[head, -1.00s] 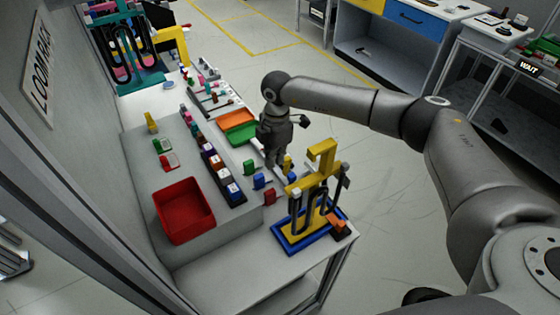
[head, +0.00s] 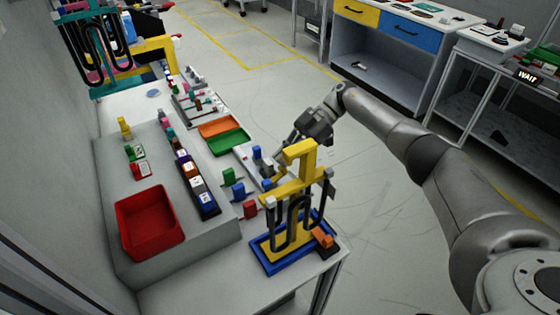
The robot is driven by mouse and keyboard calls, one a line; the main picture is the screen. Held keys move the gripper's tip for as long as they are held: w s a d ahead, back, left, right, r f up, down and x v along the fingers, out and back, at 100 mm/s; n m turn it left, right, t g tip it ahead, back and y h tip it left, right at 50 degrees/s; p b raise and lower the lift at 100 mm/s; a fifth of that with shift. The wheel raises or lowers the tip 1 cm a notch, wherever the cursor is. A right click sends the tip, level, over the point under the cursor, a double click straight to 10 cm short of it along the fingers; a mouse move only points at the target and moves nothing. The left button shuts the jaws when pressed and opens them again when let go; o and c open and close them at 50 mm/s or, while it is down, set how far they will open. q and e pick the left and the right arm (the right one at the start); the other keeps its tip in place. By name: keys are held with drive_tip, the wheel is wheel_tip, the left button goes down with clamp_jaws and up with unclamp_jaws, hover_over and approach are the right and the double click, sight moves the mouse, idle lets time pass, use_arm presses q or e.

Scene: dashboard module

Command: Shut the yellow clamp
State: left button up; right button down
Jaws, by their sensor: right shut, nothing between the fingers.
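My right gripper (head: 280,154) reaches in from the right, behind the top of a yellow stand (head: 293,183) on a blue base. It is shut and looks empty; its fingertips are small and partly hidden by the stand. Small coloured pieces stand by it: a green one (head: 230,175), two blue ones (head: 238,191) and a red one (head: 250,209). A small yellow upright piece (head: 124,127) stands on the grey block at the left. I cannot tell for certain which yellow piece is the clamp, or whether it is open. My left gripper is not in view.
A red bin (head: 150,222) sits on the grey block (head: 190,245). Orange (head: 221,127) and green (head: 229,143) trays lie beyond the small pieces. Black looped cables hang on the yellow stand, close to my right gripper. The floor right of the table is clear.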

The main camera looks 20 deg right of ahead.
drive_tip(key=shift+w+d, duration=0.1)
drive_tip(key=shift+d, duration=0.15)
drive_tip(key=shift+a+r+p, duration=0.3)
drive_tip(key=shift+r+p, duration=0.05)
drive_tip(key=shift+p, duration=0.05)
drive_tip(key=shift+r, duration=0.2)
drive_tip(key=shift+d+r+p, duration=0.15)
drive_tip(key=shift+r+p, duration=0.15)
drive_tip(key=shift+p, duration=0.25)
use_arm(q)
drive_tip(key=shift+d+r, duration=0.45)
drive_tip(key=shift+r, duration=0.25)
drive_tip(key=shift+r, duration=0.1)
